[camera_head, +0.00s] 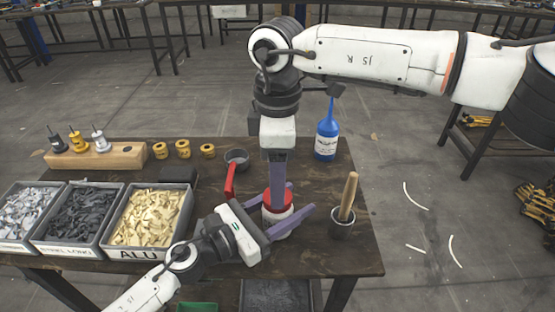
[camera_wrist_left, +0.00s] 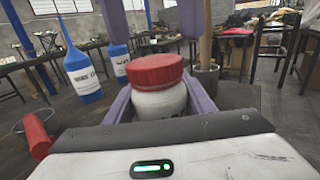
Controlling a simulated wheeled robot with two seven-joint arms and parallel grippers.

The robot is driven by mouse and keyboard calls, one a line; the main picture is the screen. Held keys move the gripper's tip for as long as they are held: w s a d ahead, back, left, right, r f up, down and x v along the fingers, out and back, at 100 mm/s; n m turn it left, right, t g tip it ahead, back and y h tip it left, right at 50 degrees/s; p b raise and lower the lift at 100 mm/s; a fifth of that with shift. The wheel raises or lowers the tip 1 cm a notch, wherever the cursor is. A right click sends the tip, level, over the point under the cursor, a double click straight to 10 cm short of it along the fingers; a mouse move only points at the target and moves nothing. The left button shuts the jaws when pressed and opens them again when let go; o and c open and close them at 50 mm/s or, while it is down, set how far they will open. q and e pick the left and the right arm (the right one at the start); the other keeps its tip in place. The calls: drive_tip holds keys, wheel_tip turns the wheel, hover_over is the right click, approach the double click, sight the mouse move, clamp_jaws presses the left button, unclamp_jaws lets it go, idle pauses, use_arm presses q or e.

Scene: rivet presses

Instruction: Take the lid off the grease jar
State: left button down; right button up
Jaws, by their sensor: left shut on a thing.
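The grease jar (camera_head: 281,228) has a white body and a red lid (camera_head: 289,200), and stands upright on the dark table. In the left wrist view the lid (camera_wrist_left: 155,72) sits on top of the jar body (camera_wrist_left: 160,102). My left gripper (camera_head: 290,222) comes in low from the left and is shut on the jar's body, its purple fingers either side below the lid. My right gripper (camera_head: 278,195) points straight down over the jar. In the left wrist view its two fingers (camera_wrist_left: 154,35) are apart, above the lid, with nothing between them.
A blue bottle (camera_head: 327,138) stands behind the jar, and a cup with a wooden handle (camera_head: 343,219) close to its right. A red-handled pot (camera_head: 236,162) is behind left. Bins of parts (camera_head: 150,217) and a wooden block (camera_head: 97,156) fill the table's left.

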drive_tip(key=shift+f, duration=1.65)
